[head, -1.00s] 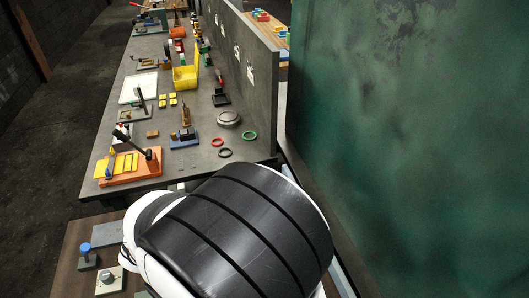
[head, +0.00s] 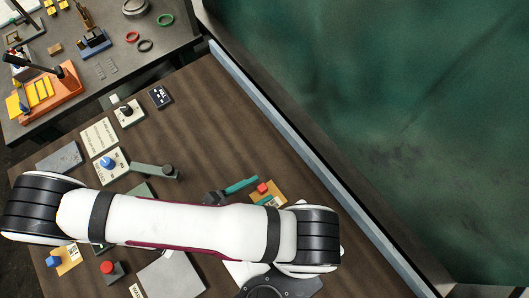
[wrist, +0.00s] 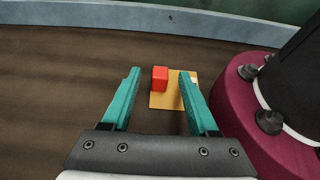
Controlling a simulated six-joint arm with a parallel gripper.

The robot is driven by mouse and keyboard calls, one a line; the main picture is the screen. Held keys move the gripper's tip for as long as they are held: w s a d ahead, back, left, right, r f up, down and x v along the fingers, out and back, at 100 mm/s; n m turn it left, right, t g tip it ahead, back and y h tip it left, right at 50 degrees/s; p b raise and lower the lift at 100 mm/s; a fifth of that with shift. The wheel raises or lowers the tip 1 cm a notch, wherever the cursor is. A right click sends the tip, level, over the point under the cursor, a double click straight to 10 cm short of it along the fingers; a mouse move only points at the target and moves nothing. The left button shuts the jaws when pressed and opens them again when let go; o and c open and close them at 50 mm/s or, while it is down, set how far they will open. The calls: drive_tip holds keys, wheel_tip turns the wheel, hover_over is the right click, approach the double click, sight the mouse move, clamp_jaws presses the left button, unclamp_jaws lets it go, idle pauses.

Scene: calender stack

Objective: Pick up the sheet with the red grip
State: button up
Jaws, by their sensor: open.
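The yellow-tan sheet (wrist: 158,102) with a red block grip (wrist: 159,78) lies on the brown table, seen in the wrist view ahead of my gripper. In the head view the red grip (head: 263,188) shows just right of my gripper's teal finger (head: 240,185), with part of the sheet (head: 281,198) beyond it. My gripper (wrist: 159,73) is open and empty. In the wrist view the grip appears between its teal fingertips, nearer the middle; how high they are above it is hard to tell. My right finger covers part of the sheet.
A second yellow sheet with a blue grip (head: 54,262) lies at lower left. A red button box (head: 108,268), a blue-knobbed plate (head: 108,163) and a green bar (head: 155,171) stand on the table. A metal rail (head: 300,130) borders its right side. The upper middle table is clear.

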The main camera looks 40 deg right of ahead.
drive_tip(key=shift+x, duration=1.15)
clamp_jaws()
drive_tip(key=shift+r, duration=0.1)
